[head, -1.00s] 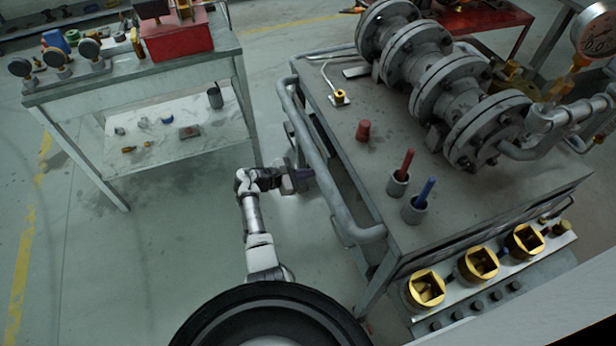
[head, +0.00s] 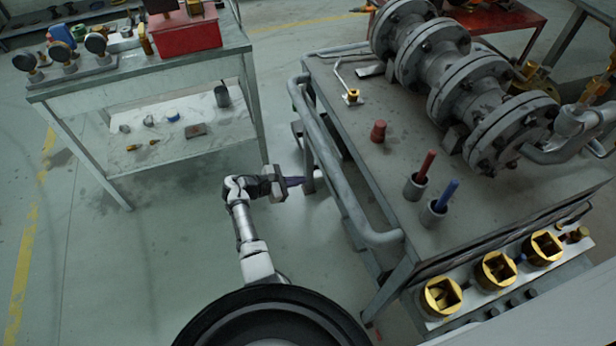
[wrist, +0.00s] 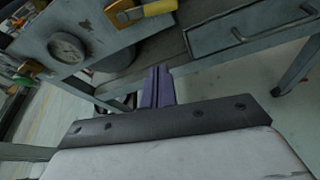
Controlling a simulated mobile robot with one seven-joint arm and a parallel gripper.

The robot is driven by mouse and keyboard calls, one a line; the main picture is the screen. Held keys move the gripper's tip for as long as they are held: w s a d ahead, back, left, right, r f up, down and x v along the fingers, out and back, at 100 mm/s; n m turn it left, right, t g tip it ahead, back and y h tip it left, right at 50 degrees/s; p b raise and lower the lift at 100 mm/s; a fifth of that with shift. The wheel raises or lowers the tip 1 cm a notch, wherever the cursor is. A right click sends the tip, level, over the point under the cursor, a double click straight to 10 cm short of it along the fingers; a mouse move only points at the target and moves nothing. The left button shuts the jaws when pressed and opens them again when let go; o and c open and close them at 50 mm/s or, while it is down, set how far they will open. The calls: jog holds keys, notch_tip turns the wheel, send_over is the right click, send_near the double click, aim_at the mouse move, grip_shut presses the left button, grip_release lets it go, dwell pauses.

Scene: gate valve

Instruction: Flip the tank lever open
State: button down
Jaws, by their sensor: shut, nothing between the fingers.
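My gripper (head: 296,181) is in the lower middle of the head view, over the floor just left of the workbench's side rail. Its purple fingers are shut and empty, and they show in the wrist view (wrist: 158,88). A thin bent lever (head: 341,76) on a small brass base (head: 352,95) lies on the back left of the workbench top, beyond my gripper and apart from it. I cannot tell whether this is the tank lever. No tank is clearly visible.
The workbench (head: 400,150) carries a flanged pipe (head: 455,75), a red knob (head: 379,131) and two cups with red and blue rods. Its side rail (head: 340,175) stands close to my gripper. A grey side table (head: 150,85) stands left; open floor lies between.

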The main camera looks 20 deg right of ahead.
jog(key=v, duration=0.6)
jog(key=shift+s+d+r, duration=0.15)
jog(key=shift+s+r, duration=0.05)
